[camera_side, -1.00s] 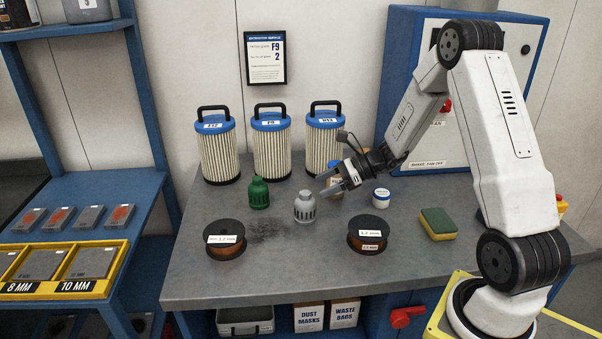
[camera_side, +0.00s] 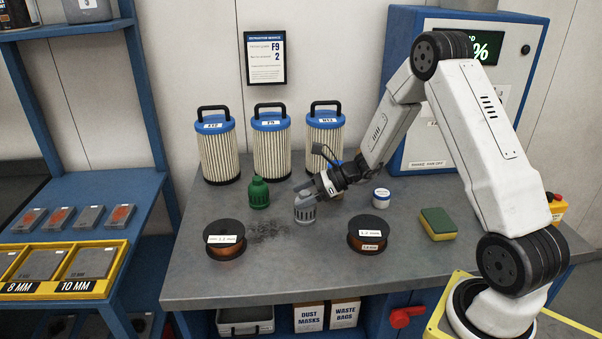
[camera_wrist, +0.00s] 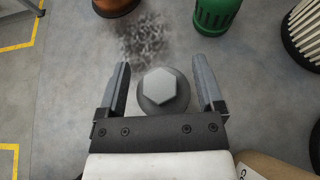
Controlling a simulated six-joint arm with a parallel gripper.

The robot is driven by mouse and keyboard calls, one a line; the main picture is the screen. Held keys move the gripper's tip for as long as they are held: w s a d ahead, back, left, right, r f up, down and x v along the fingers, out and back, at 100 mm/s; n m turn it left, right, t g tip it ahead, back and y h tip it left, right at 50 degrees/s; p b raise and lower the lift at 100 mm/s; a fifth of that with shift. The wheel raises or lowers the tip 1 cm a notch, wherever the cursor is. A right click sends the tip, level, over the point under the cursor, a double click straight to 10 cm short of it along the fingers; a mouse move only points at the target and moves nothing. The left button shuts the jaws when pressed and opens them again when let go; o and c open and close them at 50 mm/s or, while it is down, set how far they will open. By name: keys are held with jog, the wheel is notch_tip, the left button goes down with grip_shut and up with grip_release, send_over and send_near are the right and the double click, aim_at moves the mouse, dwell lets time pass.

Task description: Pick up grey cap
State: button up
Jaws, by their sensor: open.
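The grey cap (camera_side: 305,213) stands upright on the workbench, between the green cap and the right spool in the side view. It also shows in the wrist view (camera_wrist: 163,90), from above, with its hexagonal top between the fingers. My gripper (camera_side: 302,197) is open, reaching in from the right, with its fingers around the upper part of the cap. In the wrist view my gripper (camera_wrist: 165,82) has one finger on each side of the cap, with a gap showing at both sides. The lower part of the cap is partly hidden there.
A green cap (camera_side: 259,193) stands close on the left. Spools (camera_side: 225,240) and (camera_side: 368,235) lie in front on both sides. Filter cartridges (camera_side: 272,148) stand behind. A white jar (camera_side: 381,198) and a sponge (camera_side: 437,223) are at the right. A dark smudge marks the bench.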

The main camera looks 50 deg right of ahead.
jog(key=shift+w+a+f, duration=0.25)
jog(key=shift+w+a, duration=0.15)
grip_shut()
dwell(0.4)
jog(key=shift+r, duration=0.2)
